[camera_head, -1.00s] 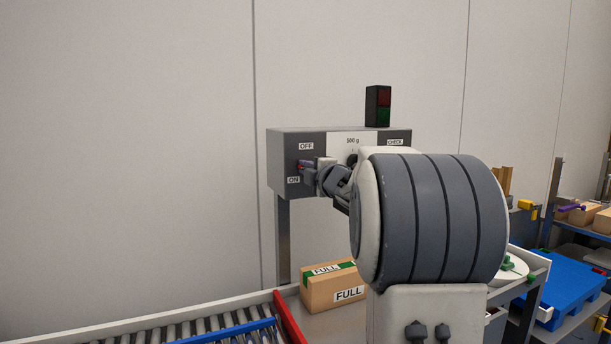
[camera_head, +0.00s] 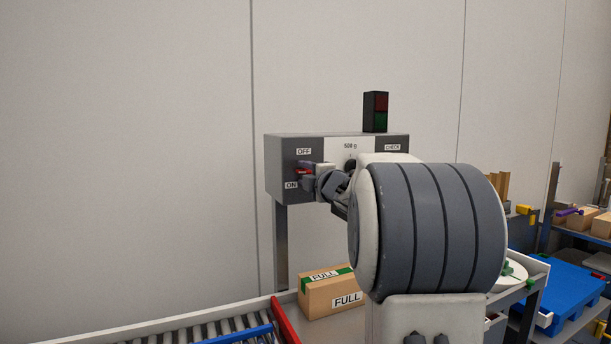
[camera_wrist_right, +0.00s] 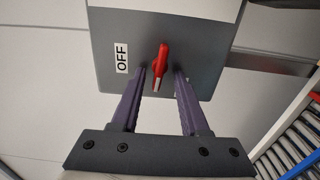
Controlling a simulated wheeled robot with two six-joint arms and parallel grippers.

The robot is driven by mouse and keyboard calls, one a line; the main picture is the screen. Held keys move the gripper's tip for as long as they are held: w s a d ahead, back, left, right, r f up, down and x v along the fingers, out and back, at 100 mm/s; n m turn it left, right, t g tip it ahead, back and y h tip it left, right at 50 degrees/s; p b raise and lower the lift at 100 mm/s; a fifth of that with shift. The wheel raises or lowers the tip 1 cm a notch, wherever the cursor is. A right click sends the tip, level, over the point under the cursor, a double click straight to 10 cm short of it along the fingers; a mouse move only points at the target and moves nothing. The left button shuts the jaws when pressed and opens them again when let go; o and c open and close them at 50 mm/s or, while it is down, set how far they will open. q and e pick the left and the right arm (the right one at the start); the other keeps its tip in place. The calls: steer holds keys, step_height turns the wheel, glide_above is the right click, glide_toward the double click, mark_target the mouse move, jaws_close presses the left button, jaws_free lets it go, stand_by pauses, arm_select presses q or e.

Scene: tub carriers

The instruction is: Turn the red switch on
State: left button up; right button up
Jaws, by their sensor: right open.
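The red switch (camera_head: 303,171) is on the left part of the grey control box (camera_head: 278,152), between the OFF label (camera_head: 304,151) above and the ON label (camera_head: 291,185) below. My right gripper (camera_head: 307,173) is at the switch, open, with one finger above it and one below. In the right wrist view the red lever (camera_wrist_right: 160,62) shows between the two purple fingertips of the right gripper (camera_wrist_right: 160,70), with a gap on each side. The OFF label (camera_wrist_right: 122,55) lies beyond the left finger there. My left gripper is not in view.
A dark signal lamp (camera_head: 375,111) stands on the box. A FULL carton (camera_head: 327,298) sits below, near the red bar (camera_head: 285,320) at the roller conveyor's (camera_head: 190,335) end. A blue pallet (camera_head: 565,285) is at right. My right arm hides part of the box.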

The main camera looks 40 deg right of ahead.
steer(key=v, duration=1)
steer(key=shift+s+b, duration=0.25)
steer(key=shift+b, duration=0.05)
steer(key=w+a+f+m+g+y+p, duration=0.1)
steer(key=w+a+f+m+g+p, duration=0.2)
steer(key=a, duration=0.5)
steer(key=w+a+f+m+g+y+p, duration=0.1)
steer(key=a+f+m+p, duration=0.15)
steer(key=a+f, duration=0.45)
steer(key=s+a+f+m+g+y+p, duration=0.1)
steer(key=s+a+f+g, duration=0.1)
steer(key=a, duration=0.4)
steer(key=s+a+f+m+g+y, duration=0.1)
steer(key=s+a+f+g, duration=0.1)
steer(key=a, duration=0.3)
steer(key=s+a+f+g+p, duration=0.1)
steer(key=s+a+f+g, duration=0.1)
steer(key=s, duration=0.6)
steer(key=s+a+f+g+y+p, duration=0.1)
steer(key=s+a+f+g, duration=0.2)
steer(key=s+a, duration=0.3)
steer(key=s+a+f+g+p, duration=0.2)
steer(key=s+a+f+g, duration=0.1)
steer(key=s, duration=0.8)
steer(key=shift+a+f+g, duration=0.25)
steer(key=shift+a+g, duration=0.45)
steer(key=shift+a, duration=0.35)
steer(key=shift+m, duration=0.25)
